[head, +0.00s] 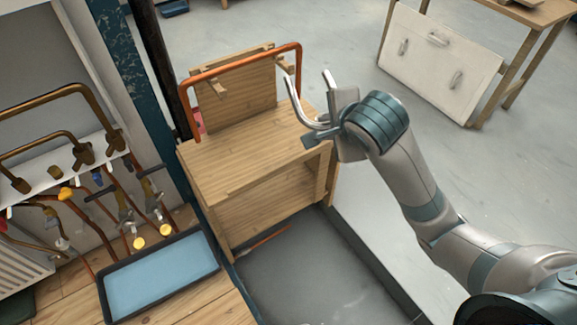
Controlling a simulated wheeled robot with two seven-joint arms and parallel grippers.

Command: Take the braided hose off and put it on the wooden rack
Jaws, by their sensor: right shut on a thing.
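A silver-grey curved hose (296,101), which looks like the braided hose, is held by my right gripper (328,124). One end rises toward the upper left, beside the right side of the rack's board. A second silver piece stands up just right of it and looks like its other end. I cannot tell whether the hose touches a peg. My left gripper is out of view.
A bent copper pipe (243,60) arches over the rack. The cabinet top (235,155) is mostly clear. A blue tray (160,277) lies at lower left, below pipes and valves with yellow caps.

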